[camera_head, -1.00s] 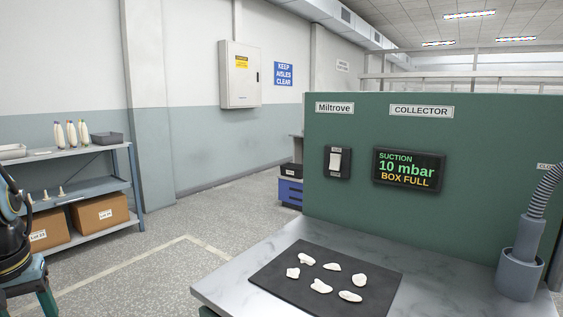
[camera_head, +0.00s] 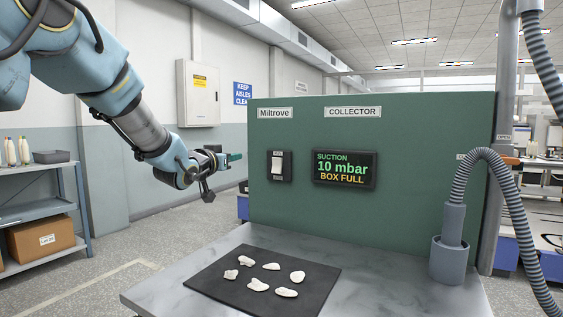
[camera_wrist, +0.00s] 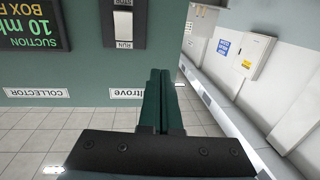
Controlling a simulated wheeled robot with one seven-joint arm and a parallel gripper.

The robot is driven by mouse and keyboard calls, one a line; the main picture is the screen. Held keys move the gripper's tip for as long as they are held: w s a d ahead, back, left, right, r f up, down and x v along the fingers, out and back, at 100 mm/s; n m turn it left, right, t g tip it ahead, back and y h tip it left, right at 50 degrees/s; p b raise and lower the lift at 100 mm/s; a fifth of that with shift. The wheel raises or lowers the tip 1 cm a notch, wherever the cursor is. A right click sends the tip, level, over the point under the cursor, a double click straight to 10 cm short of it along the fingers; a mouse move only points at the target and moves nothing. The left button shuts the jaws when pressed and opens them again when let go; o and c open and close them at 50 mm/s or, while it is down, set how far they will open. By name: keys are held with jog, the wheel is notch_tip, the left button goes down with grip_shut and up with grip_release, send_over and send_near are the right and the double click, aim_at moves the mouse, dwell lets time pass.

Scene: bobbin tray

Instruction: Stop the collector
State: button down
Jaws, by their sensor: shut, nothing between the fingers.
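The collector's rocker switch (camera_head: 277,164) is white in a dark housing on the green panel (camera_head: 415,140). In the wrist view, which is upside down, the switch (camera_wrist: 124,23) has a RUN label on its upper side and a STOP label on its lower side. Which way it is tipped I cannot tell for sure. The display (camera_head: 344,169) beside it reads suction 10 mbar, BOX FULL. My gripper (camera_head: 239,157) is shut and empty, left of the switch and apart from it. Its green fingers also show in the wrist view (camera_wrist: 160,74).
A bench (camera_head: 215,256) below the panel carries a dark mat (camera_head: 232,293) with several white pieces. A grey hose (camera_head: 470,163) rises from a socket at the right. A shelf unit (camera_head: 40,209) stands at the left. Air in front of the switch is clear.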

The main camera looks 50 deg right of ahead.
aim_at(281, 152)
jog(key=s+d+r+m+g+h, duration=0.1)
jog(key=s+d+r+g+h, duration=0.1)
jog(key=s+d, duration=0.3)
jog(key=shift+s+r+m, duration=0.25)
jog(key=shift+s+m, duration=0.05)
jog(key=shift+d, duration=0.2)
jog(key=p+x, duration=0.2)
jog(key=x, duration=0.1)
jog(key=p+x, duration=0.2)
jog(key=x, duration=0.1)
jog(key=p+x, duration=0.2)
jog(key=x, duration=0.1)
jog(key=shift+w+d+r, duration=0.1)
jog(key=shift+r, duration=0.2)
notch_tip(281, 152, down, 3)
jog(key=shift+f+b, duration=0.2)
jog(key=shift+b, duration=0.65)
jog(key=shift+f, duration=0.55)
jog(key=shift+a, duration=0.2)
